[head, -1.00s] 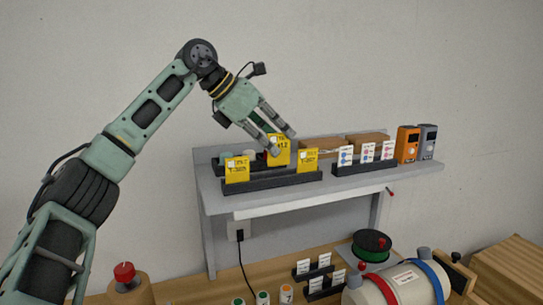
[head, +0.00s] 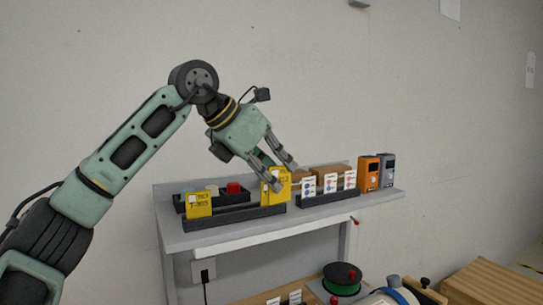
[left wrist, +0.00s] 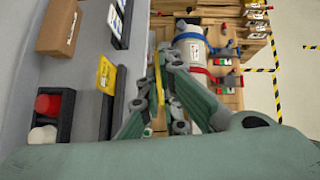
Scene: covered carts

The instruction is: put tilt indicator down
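The tilt indicator is a yellow card (head: 273,187), held by my left gripper (head: 284,178) over the right part of a dark slotted rack (head: 235,218) on the grey shelf. In the left wrist view the card shows edge-on as a yellow strip (left wrist: 158,85) between the fingers (left wrist: 160,70), apart from the rack. A second yellow card (head: 198,204) stands at the rack's left end. Another yellow card (left wrist: 105,76) stands in the rack in the left wrist view; in the head view the held card seems to cover it. My right gripper is not in view.
Behind the rack is a dark tray with a red cap (head: 233,188). To the right stand a rack of white cards (head: 330,184), brown boxes, and orange (head: 369,172) and grey (head: 388,170) devices. A green spool (head: 342,278) and a cylinder sit on the bench below.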

